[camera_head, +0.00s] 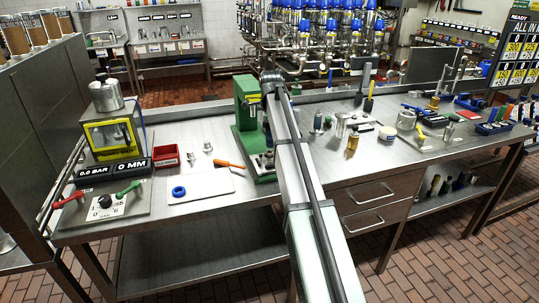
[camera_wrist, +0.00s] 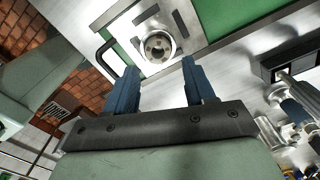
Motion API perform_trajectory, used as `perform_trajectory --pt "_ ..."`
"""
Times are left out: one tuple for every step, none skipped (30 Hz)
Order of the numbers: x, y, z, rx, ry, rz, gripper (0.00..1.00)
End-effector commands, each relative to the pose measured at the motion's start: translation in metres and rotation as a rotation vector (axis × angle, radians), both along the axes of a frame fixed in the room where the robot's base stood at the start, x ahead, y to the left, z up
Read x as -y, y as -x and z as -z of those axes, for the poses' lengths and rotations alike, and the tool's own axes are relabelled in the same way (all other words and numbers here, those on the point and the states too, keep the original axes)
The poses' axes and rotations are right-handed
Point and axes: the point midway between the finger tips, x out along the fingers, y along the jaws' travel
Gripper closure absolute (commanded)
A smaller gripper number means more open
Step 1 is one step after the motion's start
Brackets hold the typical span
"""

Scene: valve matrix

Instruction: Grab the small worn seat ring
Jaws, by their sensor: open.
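In the wrist view my gripper (camera_wrist: 160,80) is open, its two blue fingers apart with nothing between them. Just beyond the fingertips a round grey metal piece (camera_wrist: 158,47) with a dark centre hole sits on a square metal plate (camera_wrist: 183,18) on a green base. I cannot tell whether the worn seat ring is in or on it. The green press (camera_head: 245,110) stands mid-bench in the head view. My arm crosses in front of it and hides part of it; my gripper's fingers are not visible there. A blue ring (camera_head: 179,191) lies on a white board (camera_head: 212,184).
The steel workbench (camera_head: 140,226) holds a red tray (camera_head: 166,156), an orange-handled screwdriver (camera_head: 228,164) and small metal fittings left of the press. A gauge rig (camera_head: 112,130) stands far left. Tools and cylinders crowd the right side, including a brass cylinder (camera_head: 352,146).

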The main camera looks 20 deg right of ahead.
Motion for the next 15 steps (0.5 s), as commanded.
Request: perform_trajectory --pt "0.000 0.000 0.002 0.000 0.000 0.000 0.46" --pt "0.000 -0.001 0.004 0.000 0.000 0.000 0.46" --pt "-0.001 -0.001 0.007 -0.001 0.000 0.000 0.46" --pt "-0.001 -0.001 0.010 -0.001 0.000 0.000 0.46" --pt "-0.001 -0.002 0.013 -0.001 0.000 0.000 0.46" --pt "-0.001 -0.003 0.018 0.000 0.000 0.000 0.46" --pt "-0.002 -0.003 0.023 -0.001 0.000 0.000 0.46" --pt "-0.002 -0.004 0.027 -0.001 0.000 0.000 0.46" --pt "-0.002 -0.005 0.032 -0.002 -0.001 0.000 0.46" --pt "-0.002 -0.004 0.036 -0.001 0.000 0.000 0.46" --pt "-0.002 -0.004 0.040 -0.001 0.000 0.000 0.46" --pt "-0.002 -0.004 0.044 0.000 0.000 0.000 0.46" --pt "-0.002 -0.004 0.047 0.000 0.000 0.000 0.46" --pt "-0.002 -0.004 0.049 0.000 0.000 0.000 0.46" --pt "-0.002 -0.005 0.050 0.000 0.000 0.000 0.46"
